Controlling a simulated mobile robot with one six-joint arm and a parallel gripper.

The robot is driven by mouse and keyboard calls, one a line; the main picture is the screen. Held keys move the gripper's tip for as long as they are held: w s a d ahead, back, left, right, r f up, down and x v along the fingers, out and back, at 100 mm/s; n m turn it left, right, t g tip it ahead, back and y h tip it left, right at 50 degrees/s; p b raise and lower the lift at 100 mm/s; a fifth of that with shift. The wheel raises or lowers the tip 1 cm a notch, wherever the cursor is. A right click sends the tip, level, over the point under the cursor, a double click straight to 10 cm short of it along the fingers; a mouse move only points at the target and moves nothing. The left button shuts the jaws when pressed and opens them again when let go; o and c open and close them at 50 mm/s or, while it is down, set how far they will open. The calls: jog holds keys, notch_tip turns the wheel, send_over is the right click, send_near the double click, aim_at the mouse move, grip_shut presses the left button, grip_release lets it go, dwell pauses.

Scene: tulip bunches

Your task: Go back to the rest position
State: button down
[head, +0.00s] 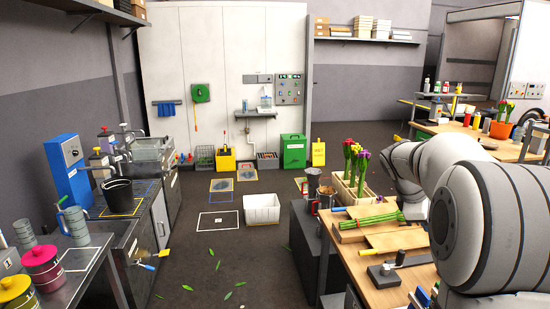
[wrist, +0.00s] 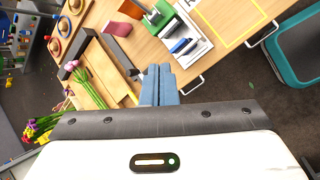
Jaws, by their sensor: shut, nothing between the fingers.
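My gripper (wrist: 159,72) shows in the wrist view as two blue-grey fingers pressed together with nothing between them. It is above the edge of the wooden workbench (wrist: 205,75). In the head view my white arm fills the right side, and the gripper itself is hidden. A bunch of tulips with green stems (head: 370,222) lies on the bench, and its stems also show in the wrist view (wrist: 92,88) at the left of my fingers. More tulips stand upright in a wooden crate (head: 345,197) behind it.
A white tray (wrist: 188,55) with small items lies on the bench ahead of the fingers. A teal bin (wrist: 297,50) stands on the floor at the right. In the head view a white crate (head: 262,213) sits on the floor, with scattered leaves in front. The middle floor is mostly clear.

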jog(key=s+a+f+m+y, duration=0.2)
jog(key=s+a+m, duration=0.1)
jog(key=s+a, duration=0.4)
jog(key=s+a+f+m+t+y, duration=0.1)
jog(key=s+a+f+m+y, duration=0.1)
jog(key=s+a, duration=0.6)
jog(key=s+a+f+m+t+y, duration=0.1)
jog(key=s+a+f+m+y, duration=0.1)
jog(key=s+a+m, duration=0.4)
jog(key=s+a+f, duration=0.1)
jog(key=s+a, duration=0.1)
jog(key=s, duration=0.1)
jog(key=shift+s+f+b, duration=0.35)
jog(key=shift+s+b, duration=0.05)
jog(key=shift+s, duration=0.1)
